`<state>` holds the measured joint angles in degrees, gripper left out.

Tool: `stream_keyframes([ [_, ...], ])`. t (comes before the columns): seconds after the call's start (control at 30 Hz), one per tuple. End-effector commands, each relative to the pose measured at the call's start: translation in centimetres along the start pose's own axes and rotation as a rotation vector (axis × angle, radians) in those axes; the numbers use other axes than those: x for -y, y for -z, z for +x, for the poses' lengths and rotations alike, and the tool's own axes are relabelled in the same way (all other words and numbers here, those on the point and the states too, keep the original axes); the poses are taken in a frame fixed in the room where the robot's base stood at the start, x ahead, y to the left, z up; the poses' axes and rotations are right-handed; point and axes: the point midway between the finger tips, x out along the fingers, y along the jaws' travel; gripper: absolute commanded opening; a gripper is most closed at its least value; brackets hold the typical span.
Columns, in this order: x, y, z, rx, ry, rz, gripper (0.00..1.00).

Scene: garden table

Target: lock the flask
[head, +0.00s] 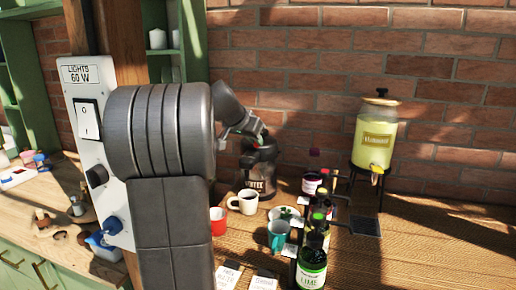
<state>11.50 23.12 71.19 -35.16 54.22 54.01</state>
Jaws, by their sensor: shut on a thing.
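The flask (259,176) is a dark, glossy vessel with pale lettering on its front. It stands upright on the wooden table, near the brick wall. My gripper (262,141) is at the top of the flask, reaching it from the upper left. It is shut on the flask's top part, where small red and green spots show. The fingers are small and dark here, so exactly which part of the top they hold cannot be told. My arm hides the area left of the flask.
A white mug (244,202), a red mug (218,221) and a teal mug (279,236) stand in front of the flask. Several dark bottles and jars (312,270) stand to the right. A yellow drink dispenser (375,143) is farther right. The right front of the table is clear.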

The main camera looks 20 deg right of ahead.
Motion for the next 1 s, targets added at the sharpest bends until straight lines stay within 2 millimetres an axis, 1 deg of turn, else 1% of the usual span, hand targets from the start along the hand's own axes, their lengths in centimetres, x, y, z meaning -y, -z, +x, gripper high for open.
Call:
stream_keyframes([
  [0.07, 0.5, -0.4, 0.1, 0.000, -0.049, 0.048, 0.00],
  [0.3, 1.2, -0.4, -0.3, 0.002, -0.190, 0.189, 0.00],
  [0.5, 1.7, -0.5, -0.5, 0.002, -0.274, 0.273, 0.00],
  [0.7, 1.9, -0.5, -0.5, 0.003, -0.323, 0.324, 0.00],
  [1.0, 2.0, -0.6, -0.5, 0.003, -0.345, 0.347, 0.00],
])
